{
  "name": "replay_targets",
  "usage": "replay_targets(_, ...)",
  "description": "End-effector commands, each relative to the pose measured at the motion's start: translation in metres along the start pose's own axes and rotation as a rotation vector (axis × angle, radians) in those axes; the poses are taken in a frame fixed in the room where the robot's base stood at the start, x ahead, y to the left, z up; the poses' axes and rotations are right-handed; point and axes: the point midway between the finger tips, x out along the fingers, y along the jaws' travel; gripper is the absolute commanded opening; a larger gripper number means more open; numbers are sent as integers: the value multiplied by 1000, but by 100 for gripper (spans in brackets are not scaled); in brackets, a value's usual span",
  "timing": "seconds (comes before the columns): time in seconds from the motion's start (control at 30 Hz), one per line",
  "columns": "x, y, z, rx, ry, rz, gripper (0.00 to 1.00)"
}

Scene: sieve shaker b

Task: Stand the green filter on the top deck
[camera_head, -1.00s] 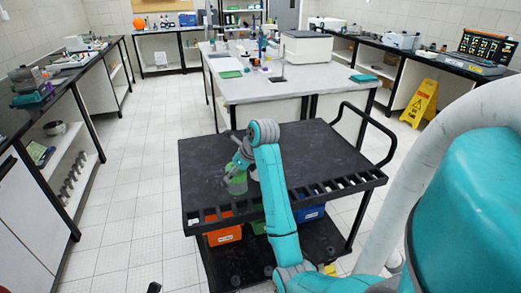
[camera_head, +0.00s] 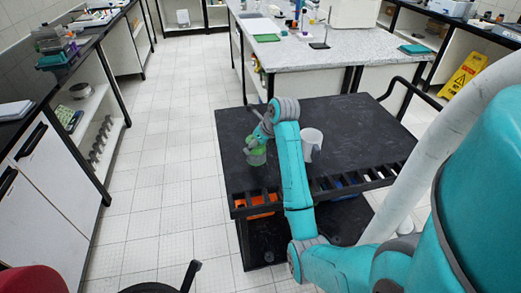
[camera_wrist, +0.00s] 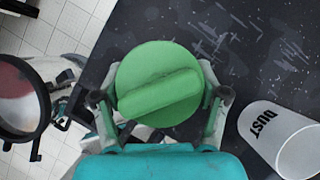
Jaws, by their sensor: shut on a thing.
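The green filter (camera_head: 257,157) is at the left front of the black top deck (camera_head: 335,115) of a cart. In the wrist view the green filter (camera_wrist: 158,70) shows as a round green lid with a raised bar across it. My gripper (camera_head: 260,141) is over it from above. In the wrist view the fingers of my gripper (camera_wrist: 160,96) close on both sides of its rim. The filter looks upright. Its underside is hidden, so I cannot tell whether it touches the deck (camera_wrist: 235,45) or hangs just above it.
Orange (camera_head: 258,203) and blue bins sit below the deck. The deck's back is clear. A grey-topped bench (camera_head: 345,47) stands behind the cart.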

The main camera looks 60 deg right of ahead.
Motion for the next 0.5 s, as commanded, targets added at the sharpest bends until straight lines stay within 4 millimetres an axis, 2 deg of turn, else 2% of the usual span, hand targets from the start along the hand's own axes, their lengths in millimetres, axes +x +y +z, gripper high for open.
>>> replay_targets(0.17, 9, 0, -5, -1, 0, 0, 21)
replay_targets(0.4, 34, 0, -19, 0, 0, 0, 21)
replay_targets(0.5, 35, 0, -20, -1, -2, -1, 21)
